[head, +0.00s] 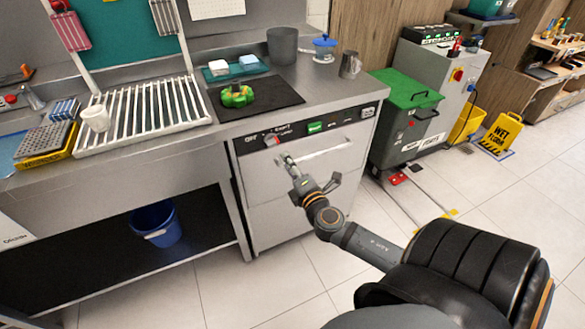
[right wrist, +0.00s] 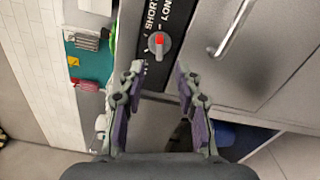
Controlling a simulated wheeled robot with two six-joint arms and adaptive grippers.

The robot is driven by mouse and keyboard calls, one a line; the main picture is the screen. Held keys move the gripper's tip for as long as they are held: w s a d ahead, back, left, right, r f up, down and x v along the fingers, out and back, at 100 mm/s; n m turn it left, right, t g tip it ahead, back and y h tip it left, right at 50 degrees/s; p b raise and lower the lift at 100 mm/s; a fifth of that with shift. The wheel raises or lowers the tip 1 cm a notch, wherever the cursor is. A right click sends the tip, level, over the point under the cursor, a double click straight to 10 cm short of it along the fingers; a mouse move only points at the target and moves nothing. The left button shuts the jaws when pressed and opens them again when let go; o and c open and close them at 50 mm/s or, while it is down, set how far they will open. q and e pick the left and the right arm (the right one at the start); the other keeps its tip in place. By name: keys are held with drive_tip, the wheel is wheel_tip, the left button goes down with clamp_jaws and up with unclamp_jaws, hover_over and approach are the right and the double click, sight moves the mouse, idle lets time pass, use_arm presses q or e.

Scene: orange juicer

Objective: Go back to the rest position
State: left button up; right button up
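My right gripper (head: 290,161) is in front of the steel appliance (head: 262,202), just below its red-marked dial (head: 271,139). In the right wrist view my right gripper (right wrist: 160,75) is open, with nothing between its fingers. The dial (right wrist: 158,43) shows just beyond the fingertips, on a dark panel with white lettering. The fingers look apart from the dial. My left gripper is not in view.
The appliance's door handle (head: 318,152) is right of my right gripper. A counter with a white rack (head: 150,118), a green object (head: 237,96) and a grey pot (head: 282,46) lies behind. A blue bucket (head: 156,224) stands under the counter.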

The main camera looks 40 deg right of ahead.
drive_tip(key=v, duration=0.2)
drive_tip(key=shift+s, duration=0.35)
